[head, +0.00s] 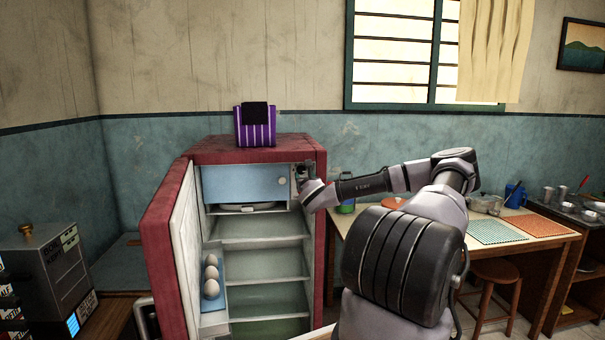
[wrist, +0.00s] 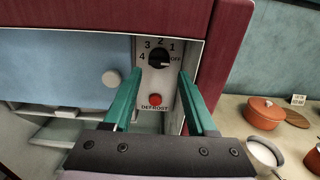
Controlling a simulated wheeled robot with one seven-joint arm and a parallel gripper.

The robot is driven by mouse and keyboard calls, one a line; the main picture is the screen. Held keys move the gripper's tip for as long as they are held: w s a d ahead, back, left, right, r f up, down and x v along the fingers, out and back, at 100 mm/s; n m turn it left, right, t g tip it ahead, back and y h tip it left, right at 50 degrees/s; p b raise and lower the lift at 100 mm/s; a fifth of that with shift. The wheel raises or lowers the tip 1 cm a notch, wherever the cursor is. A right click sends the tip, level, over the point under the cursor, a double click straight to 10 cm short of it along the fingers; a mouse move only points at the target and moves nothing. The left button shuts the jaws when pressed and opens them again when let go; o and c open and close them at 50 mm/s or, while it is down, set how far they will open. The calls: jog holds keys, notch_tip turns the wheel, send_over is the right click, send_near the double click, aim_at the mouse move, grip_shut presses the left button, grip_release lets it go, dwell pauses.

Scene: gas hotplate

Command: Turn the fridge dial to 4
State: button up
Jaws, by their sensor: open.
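The red fridge (head: 320,240) stands with its door (head: 165,235) swung open to the left. In the wrist view the black round dial (wrist: 158,58) sits on a pale panel at the upper right inside. Marks 4, 3, 2, 1 and OFF run around it; a light pointer mark seems to face right, toward OFF. A red DEFROST button (wrist: 155,100) is below it. My gripper (wrist: 158,80) is open, its green fingers either side of the panel's lower part and apart from the dial. In the head view my gripper (head: 301,172) covers much of the panel.
A blue freezer flap (head: 240,183) with a round knob is left of the panel. Eggs (head: 211,275) sit in the door rack. A purple striped item (head: 255,127) stands on the fridge. A table with pots (wrist: 265,112) is to the right.

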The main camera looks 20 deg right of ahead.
aim_at(302, 171)
jog(key=x, duration=0.6)
grip_shut()
